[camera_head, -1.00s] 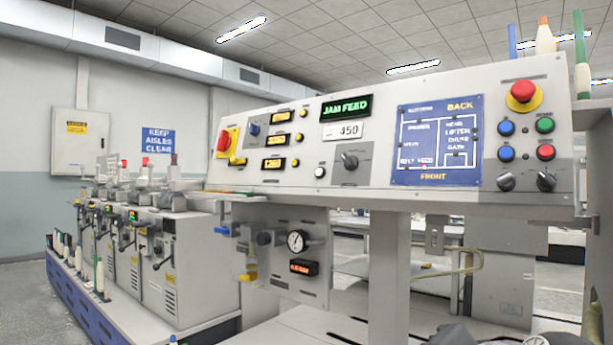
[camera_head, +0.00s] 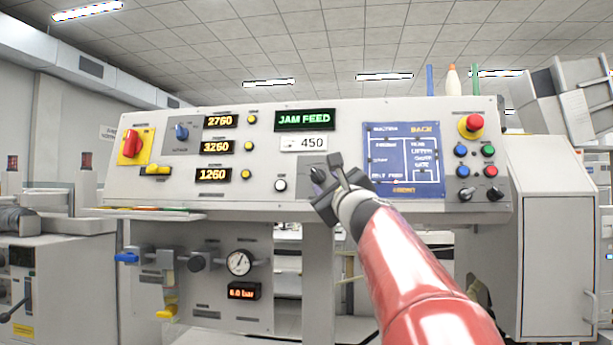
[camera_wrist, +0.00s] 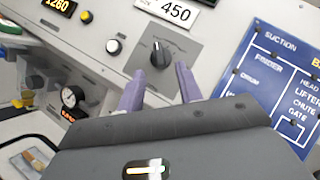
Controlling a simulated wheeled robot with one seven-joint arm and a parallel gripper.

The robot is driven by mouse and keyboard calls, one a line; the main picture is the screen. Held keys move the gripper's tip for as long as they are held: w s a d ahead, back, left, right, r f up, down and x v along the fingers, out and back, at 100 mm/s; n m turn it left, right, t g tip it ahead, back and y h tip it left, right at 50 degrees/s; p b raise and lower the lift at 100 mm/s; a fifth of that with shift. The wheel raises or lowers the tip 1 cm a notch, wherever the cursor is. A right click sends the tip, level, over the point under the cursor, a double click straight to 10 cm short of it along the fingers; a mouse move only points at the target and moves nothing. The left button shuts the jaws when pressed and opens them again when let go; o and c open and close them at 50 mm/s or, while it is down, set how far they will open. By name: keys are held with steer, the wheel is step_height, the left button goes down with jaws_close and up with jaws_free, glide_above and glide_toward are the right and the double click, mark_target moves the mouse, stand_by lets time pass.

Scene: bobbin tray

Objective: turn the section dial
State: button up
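A black dial (camera_head: 317,174) with a light pointer line sits on a grey plate of the control panel, below the white "450" label. Its markings are too small to read. In the wrist view the dial (camera_wrist: 160,54) points about straight up. My gripper (camera_head: 328,180) is in front of the panel at this dial. In the wrist view its two purple fingers (camera_wrist: 160,84) are spread apart, with the dial beyond and between their tips. The fingers do not appear to grip it.
A blue diagram board (camera_head: 403,160) is right of the dial. A white button (camera_head: 280,185) is to its left. A red emergency button (camera_head: 473,124) and small knobs sit at the panel's right. A red-yellow switch (camera_head: 131,145) is at the left. A pressure gauge (camera_head: 239,262) is below.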

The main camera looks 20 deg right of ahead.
mark_target(319, 176)
steer(key=p+x, duration=0.2)
steer(key=x, duration=0.4)
steer(key=shift+f, duration=0.1)
steer(key=shift+c, duration=0.3)
jaws_close()
